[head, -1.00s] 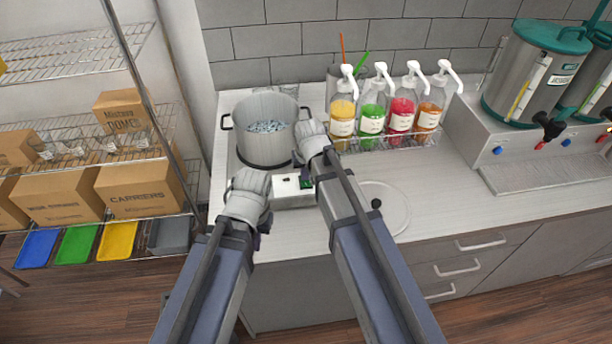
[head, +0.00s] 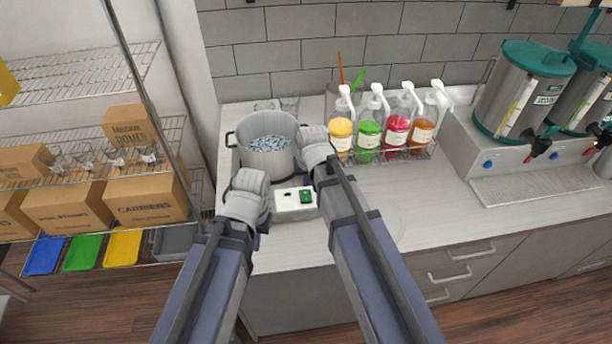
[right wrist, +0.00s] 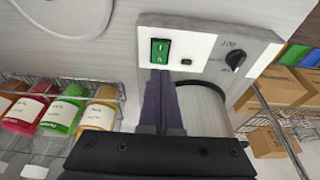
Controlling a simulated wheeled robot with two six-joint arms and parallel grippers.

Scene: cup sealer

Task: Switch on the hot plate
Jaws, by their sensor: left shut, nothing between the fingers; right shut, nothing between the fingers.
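The hot plate's white front box (head: 281,212) sits on the counter, with a green rocker switch (head: 306,196) on it. In the right wrist view the green switch (right wrist: 160,50) shows marks on its face, beside a small dark indicator (right wrist: 187,62) and a black knob (right wrist: 236,58). My right gripper (right wrist: 167,76) is shut and empty, its tips close to the switch's lower end in that view; I cannot tell if they touch. In the head view its fingers are mostly hidden. My left gripper (head: 262,226) is shut and empty, left of the box.
A steel pot (head: 266,158) with pale pellets stands on the hot plate. Pump bottles (head: 369,130) in a wire rack stand behind and right of my right gripper. Steel dispensers (head: 523,90) are far right. A shelf with boxes (head: 145,190) is at left. The counter's right front is clear.

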